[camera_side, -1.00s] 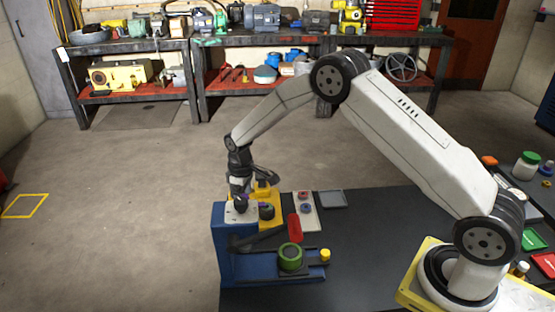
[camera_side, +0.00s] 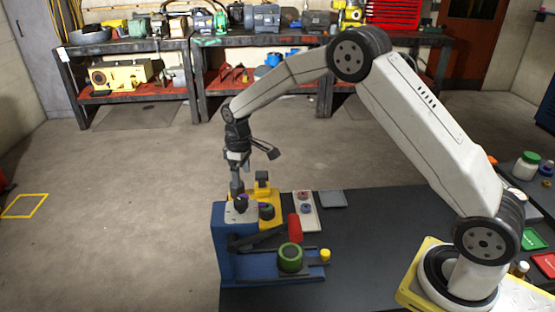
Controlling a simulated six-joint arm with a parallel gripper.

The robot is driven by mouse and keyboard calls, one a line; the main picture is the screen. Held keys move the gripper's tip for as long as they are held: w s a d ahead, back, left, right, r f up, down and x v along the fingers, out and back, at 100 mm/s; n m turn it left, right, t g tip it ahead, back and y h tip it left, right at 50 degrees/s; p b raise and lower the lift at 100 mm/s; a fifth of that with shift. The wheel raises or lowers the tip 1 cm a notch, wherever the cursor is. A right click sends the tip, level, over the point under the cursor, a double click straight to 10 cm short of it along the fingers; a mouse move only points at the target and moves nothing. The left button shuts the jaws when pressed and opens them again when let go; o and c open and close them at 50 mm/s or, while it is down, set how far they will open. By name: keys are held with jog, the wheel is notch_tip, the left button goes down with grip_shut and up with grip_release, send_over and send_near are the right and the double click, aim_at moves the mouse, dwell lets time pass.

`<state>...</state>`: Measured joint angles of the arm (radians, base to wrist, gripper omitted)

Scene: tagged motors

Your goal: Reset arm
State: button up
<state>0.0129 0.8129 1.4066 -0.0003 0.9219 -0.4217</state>
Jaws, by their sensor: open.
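My gripper (camera_side: 238,168) is open and points down above the blue fixture (camera_side: 222,243) at the table's left edge. A dark bracket sticks out to the right from my wrist. A small dark part (camera_side: 241,203) stands on the fixture's pale top plate, just below the fingers. I cannot tell whether the fingers clear it fully. A yellow block (camera_side: 268,194) with a dark round part (camera_side: 266,211) is right behind the fixture. A green-ringed cylinder (camera_side: 290,257) sits on the fixture's lower arm.
A red block (camera_side: 295,227) and a small yellow cylinder (camera_side: 325,255) are near the fixture. The dark table (camera_side: 370,250) is clear in the middle. Jars (camera_side: 526,165) stand at right.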

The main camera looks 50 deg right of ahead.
jog(key=shift+s+r, duration=0.1)
jog(key=s+r+m+t, duration=0.1)
jog(key=s+m, duration=0.1)
jog(key=s, duration=1.1)
jog(key=s+r+m+t, duration=0.1)
jog(key=s+r+m, duration=0.1)
jog(key=s, duration=1)
jog(key=shift+s+a+r+m+t, duration=0.3)
jog(key=shift+s+a+m, duration=0.05)
jog(key=shift+s+m, duration=0.05)
